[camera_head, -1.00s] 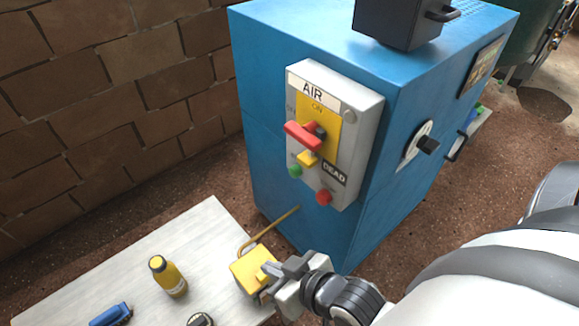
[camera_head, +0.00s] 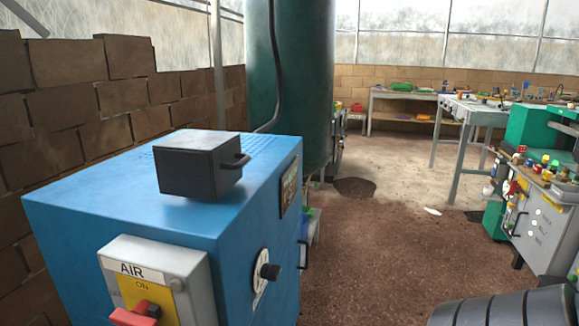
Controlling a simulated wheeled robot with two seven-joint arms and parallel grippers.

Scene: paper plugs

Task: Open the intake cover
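A dark grey box-shaped cover (camera_head: 198,166) with a black side handle (camera_head: 236,162) sits on top of the blue cabinet (camera_head: 130,215); it looks like the intake cover. It rests flat, and its inside is hidden. Beside it, the cabinet top has a patch of small slots. Neither of my grippers is in view. Only a dark ridged part, probably of my own arm, shows at the bottom right.
The grey AIR switch box (camera_head: 155,275) with a red handle (camera_head: 138,314) is on the cabinet front. A black knob (camera_head: 269,272) sticks out of its right side. A tall green tank (camera_head: 290,85) stands behind.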

